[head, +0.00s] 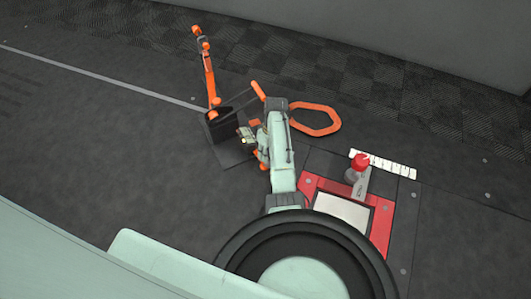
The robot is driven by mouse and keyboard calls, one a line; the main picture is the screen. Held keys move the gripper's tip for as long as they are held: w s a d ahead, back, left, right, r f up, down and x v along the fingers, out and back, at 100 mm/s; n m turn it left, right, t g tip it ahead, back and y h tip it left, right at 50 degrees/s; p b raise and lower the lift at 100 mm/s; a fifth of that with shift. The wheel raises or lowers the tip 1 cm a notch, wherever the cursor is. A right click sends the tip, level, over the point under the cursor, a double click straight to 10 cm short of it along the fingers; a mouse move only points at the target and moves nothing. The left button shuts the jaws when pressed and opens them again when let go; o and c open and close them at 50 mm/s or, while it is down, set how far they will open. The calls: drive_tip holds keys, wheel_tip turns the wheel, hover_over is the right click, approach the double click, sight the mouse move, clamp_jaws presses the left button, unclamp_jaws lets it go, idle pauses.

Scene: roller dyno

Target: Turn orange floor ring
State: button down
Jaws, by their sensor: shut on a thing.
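The orange floor ring (332,127) is a flat, many-sided loop lying on the dark floor, just right of my arm. My forearm hides its left edge. A small orange piece (254,122) shows left of the arm, level with the ring; whether the two join is hidden. My gripper (246,137) is beside this piece, low over the floor, and is shut. Its fingertips are small and partly covered, so the exact contact on the ring's side is hard to see.
An orange jointed post (208,75) stands behind to the left, by a dark plate (235,154). At right, a red-framed panel (379,222) with a red knob (360,161) is close to my arm. A white marked strip (385,164) lies beyond. Floor at left is clear.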

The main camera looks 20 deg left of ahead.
drive_tip(key=shift+r+m+p, duration=0.35)
drive_tip(key=shift+m+p, duration=0.35)
drive_tip(key=shift+p, duration=0.45)
drive_tip(key=shift+s+f+m+p, duration=0.1)
drive_tip(key=shift+f+m+p, duration=0.05)
drive_tip(key=shift+m+p, duration=0.65)
drive_tip(key=shift+f+m+y, duration=0.15)
drive_tip(key=shift+m+y, duration=0.15)
drive_tip(key=c, duration=1.6)
unclamp_jaws()
